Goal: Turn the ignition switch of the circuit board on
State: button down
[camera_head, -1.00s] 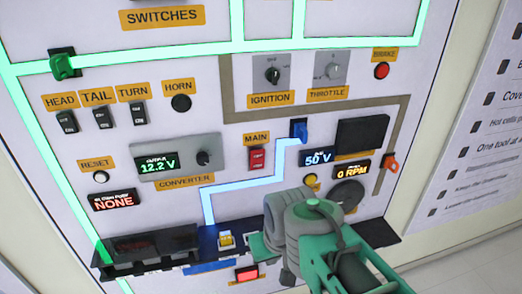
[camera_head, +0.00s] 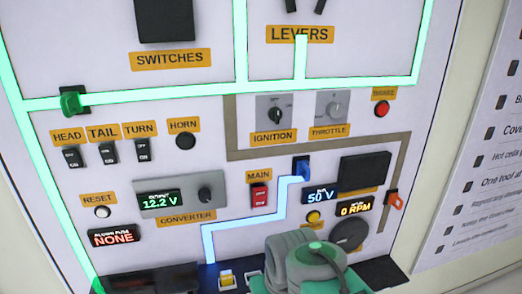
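The ignition switch is a black knob (camera_head: 276,116) on a grey plate, above the orange IGNITION label (camera_head: 273,137) in the upper middle of the board. Small markings sit around the knob, too small to read surely. Part of my green and grey arm (camera_head: 308,264) shows at the bottom centre, low in front of the board and well below the ignition knob. My gripper's fingers do not show. Nothing covers the ignition switch.
A THROTTLE knob (camera_head: 333,105) sits just right of the ignition, and a red button (camera_head: 382,108) farther right. A red MAIN switch (camera_head: 259,196) and a blue connector (camera_head: 302,169) lie below. A dark ledge (camera_head: 385,272) sticks out along the bottom.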

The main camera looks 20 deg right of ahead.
aim_at(275, 113)
jog(key=k, duration=1.3)
jog(key=u, duration=0.75)
jog(key=i, duration=1.3)
jog(key=z, duration=0.3)
